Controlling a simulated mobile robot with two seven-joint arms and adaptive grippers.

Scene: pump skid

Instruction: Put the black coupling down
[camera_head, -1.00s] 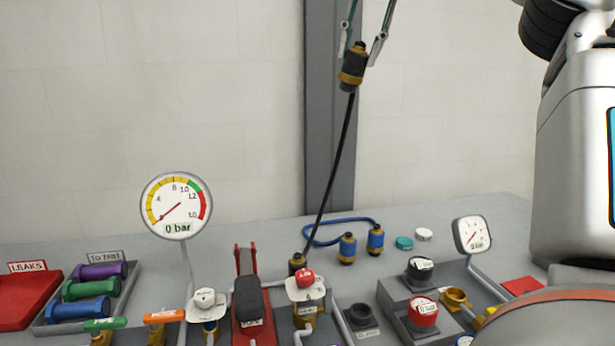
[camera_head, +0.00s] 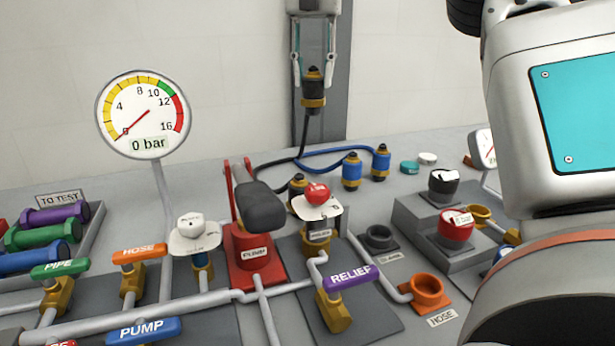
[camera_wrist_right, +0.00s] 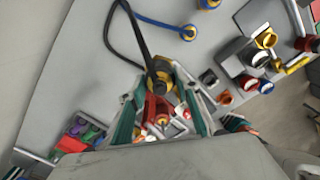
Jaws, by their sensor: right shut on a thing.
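My right gripper (camera_head: 313,78) is shut on a black coupling (camera_head: 312,98) with a brass-yellow band, held upright in the air above the back of the bench. A black hose (camera_head: 304,138) hangs from its lower end and bends down to the bench. In the right wrist view the coupling (camera_wrist_right: 160,80) sits between the two fingertips (camera_wrist_right: 158,92), with the hose (camera_wrist_right: 138,38) leading away. A second black coupling (camera_head: 297,186) stands on the bench behind the red-capped valve, partly hidden. My left gripper is not in view.
Two blue couplings (camera_head: 351,171) with a blue hose stand on the bench right of the black hose. Teal and white caps (camera_head: 409,167) lie farther right. The pump (camera_head: 253,250), gauge (camera_head: 145,115) and valves crowd the front. An empty dark socket (camera_head: 380,237) sits right of centre.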

